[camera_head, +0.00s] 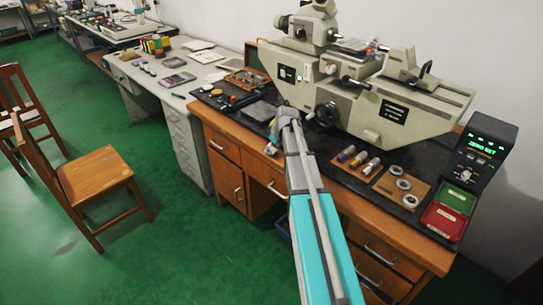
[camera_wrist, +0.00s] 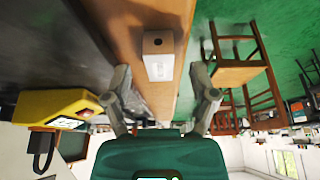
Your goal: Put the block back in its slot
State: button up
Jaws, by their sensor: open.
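My gripper (camera_head: 271,146) is at the front edge of the dark-topped bench in the head view. In the wrist view my gripper (camera_wrist: 160,75) has its two fingers spread wide with nothing touching them. A small pale block (camera_wrist: 158,66) with a dark round spot on its upper part shows between and beyond the fingertips, against a brown wooden surface. It is apart from both fingers. I cannot make out this block in the head view. A wooden case with small items (camera_head: 247,80) lies on the bench behind the gripper; I cannot tell its slots apart.
A large beige measuring machine (camera_head: 405,100) stands along the bench back. Right of my arm are a board of cylinders (camera_head: 342,165), a board of rings (camera_head: 389,190), a green tray (camera_head: 456,199) and a red tray (camera_head: 443,221). A yellow device (camera_wrist: 50,104) is left in the wrist view.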

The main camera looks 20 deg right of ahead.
jog(key=shift+w+a+f+b, duration=0.1)
jog(key=shift+w+f+b, duration=0.15)
jog(key=shift+f, duration=0.25)
jog(key=shift+c, duration=0.2)
grip_shut()
dwell(0.3)
